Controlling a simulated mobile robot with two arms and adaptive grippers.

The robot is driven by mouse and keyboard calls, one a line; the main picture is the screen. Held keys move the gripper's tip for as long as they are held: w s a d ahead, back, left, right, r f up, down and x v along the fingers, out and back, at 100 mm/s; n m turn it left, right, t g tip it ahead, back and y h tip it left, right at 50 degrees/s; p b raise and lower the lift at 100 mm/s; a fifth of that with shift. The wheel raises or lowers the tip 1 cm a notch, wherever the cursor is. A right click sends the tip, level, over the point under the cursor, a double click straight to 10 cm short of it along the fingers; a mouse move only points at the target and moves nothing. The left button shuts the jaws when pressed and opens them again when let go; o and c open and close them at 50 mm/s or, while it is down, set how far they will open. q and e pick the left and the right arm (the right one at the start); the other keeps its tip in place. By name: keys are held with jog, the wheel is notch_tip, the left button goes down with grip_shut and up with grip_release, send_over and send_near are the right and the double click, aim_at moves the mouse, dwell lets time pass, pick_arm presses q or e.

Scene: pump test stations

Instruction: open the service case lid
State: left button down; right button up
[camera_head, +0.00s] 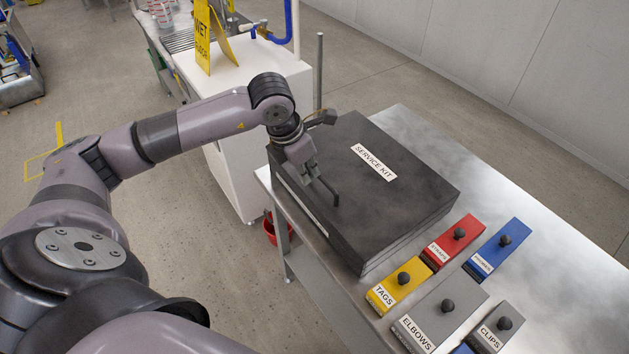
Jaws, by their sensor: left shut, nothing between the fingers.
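The service case (400,190) is a flat dark grey box labelled "SERVICE KIT" on the metal table. Its lid is down. My left arm reaches in from the left, and my left gripper (325,190) is shut and empty at the case's near left edge, over the lid's border. A thin dark bent piece shows at the fingertips; I cannot tell whether it touches the lid. My right gripper is not in view.
Small labelled boxes with black knobs stand right of the case: yellow TAGS (395,292), red (455,240), blue (497,250), grey ELBOWS (440,315) and CLIPS (497,328). A white cabinet (232,165) with a yellow wet-floor sign (205,40) stands behind my arm. The table's far right is bare.

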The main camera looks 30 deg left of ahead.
pick_arm(q)
jog(key=p, duration=0.2)
send_near(322, 199)
jog(key=x, duration=0.4)
jog(key=shift+w+f, duration=0.15)
jog(key=shift+f, duration=0.25)
jog(key=shift+w+f, duration=0.1)
jog(key=shift+f, duration=0.35)
